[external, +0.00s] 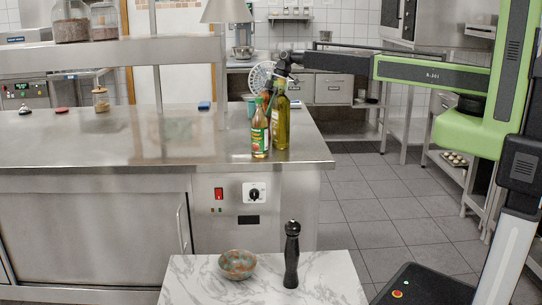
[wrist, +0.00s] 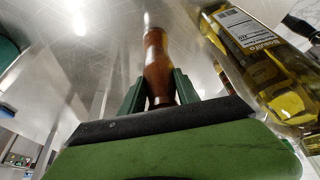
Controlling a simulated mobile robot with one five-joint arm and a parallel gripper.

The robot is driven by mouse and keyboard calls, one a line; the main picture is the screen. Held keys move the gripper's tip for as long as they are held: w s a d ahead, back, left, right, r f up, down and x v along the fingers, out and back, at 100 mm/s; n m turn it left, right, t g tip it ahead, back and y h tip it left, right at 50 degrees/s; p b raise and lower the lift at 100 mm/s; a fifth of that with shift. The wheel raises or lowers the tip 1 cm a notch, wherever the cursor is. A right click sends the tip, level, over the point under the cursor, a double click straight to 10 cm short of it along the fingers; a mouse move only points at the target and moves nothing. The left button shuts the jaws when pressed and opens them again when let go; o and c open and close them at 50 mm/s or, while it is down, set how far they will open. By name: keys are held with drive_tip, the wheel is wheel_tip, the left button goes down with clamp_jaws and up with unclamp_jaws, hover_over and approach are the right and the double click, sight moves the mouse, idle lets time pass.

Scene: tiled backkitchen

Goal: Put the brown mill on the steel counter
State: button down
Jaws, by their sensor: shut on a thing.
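The brown mill (wrist: 156,62) is a turned wooden mill, seen in the wrist view between the two green fingers of my gripper (wrist: 158,88). My gripper is shut on it. In the external view my gripper (external: 271,88) is over the right end of the steel counter (external: 110,138), partly hidden behind two bottles. The mill is not clearly visible there, so I cannot tell whether its base touches the counter.
A black mill (external: 291,258) and a bowl (external: 237,264) stand on a marble table (external: 200,285). The counter's left and middle are mostly clear.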

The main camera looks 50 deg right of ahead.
drive_tip(key=c, duration=0.9)
unclamp_jaws()
drive_tip(key=p+v, duration=1.1)
drive_tip(key=v, duration=0.1)
drive_tip(key=s+d+m+h, duration=0.1)
drive_tip(key=s+d+m, duration=0.3)
drive_tip(key=s, duration=0.5)
drive_tip(key=s+d+f+m+g+h, duration=0.1)
drive_tip(key=s+d+m+h, duration=0.1)
drive_tip(key=s+d+m, duration=0.3)
drive_tip(key=s+d+f+m+h, duration=0.1)
drive_tip(key=s+d+m, duration=0.3)
drive_tip(key=s, duration=0.9)
drive_tip(key=shift+s+d+g, duration=0.25)
drive_tip(key=shift+d+g, duration=0.15)
drive_tip(key=shift+d, duration=0.6)
